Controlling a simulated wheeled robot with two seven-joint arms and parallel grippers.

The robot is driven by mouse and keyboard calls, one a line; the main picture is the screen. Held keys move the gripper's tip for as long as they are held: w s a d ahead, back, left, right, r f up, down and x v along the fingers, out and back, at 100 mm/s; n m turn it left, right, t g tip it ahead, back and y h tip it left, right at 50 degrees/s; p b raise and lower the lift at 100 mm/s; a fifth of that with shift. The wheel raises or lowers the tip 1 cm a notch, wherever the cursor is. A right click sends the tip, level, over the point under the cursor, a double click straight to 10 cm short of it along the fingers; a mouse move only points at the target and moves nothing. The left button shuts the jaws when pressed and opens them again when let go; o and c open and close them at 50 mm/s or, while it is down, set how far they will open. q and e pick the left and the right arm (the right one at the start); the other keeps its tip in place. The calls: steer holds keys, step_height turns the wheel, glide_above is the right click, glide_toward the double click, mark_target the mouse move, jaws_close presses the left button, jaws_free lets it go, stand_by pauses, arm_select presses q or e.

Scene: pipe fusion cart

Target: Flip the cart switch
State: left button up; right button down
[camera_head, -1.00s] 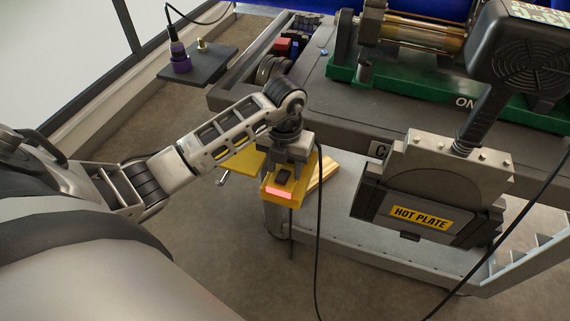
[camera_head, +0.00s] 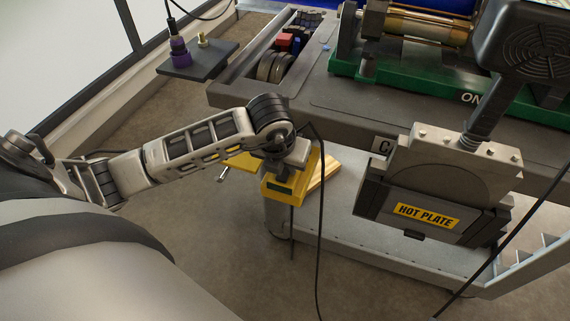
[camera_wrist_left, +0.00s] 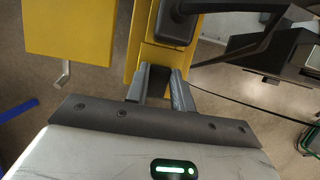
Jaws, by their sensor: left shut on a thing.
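The yellow switch box (camera_head: 280,196) is on the near left side of the cart (camera_head: 345,135). A dark, unlit panel (camera_head: 283,187) is on its front. My left gripper (camera_head: 287,170) comes down onto the top of the box. In the left wrist view, my left gripper (camera_wrist_left: 161,86) has its fingers close together against the yellow box (camera_wrist_left: 155,58). The jaws are shut on the small black switch, which the fingers and hand mostly hide. My right gripper is in neither current view.
A hot plate unit (camera_head: 425,195) hangs to the right. A black cable (camera_head: 321,230) hangs beside the box. A yellow plate (camera_wrist_left: 65,28) with a metal crank (camera_wrist_left: 62,73) is left of the box. A dark shelf (camera_head: 200,62) stands behind. Open floor lies left.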

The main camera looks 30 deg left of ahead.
arm_select(q)
steer(key=o, duration=1)
steer(key=p+v, duration=0.1)
steer(key=v, duration=1.5)
steer(key=shift+a, duration=0.15)
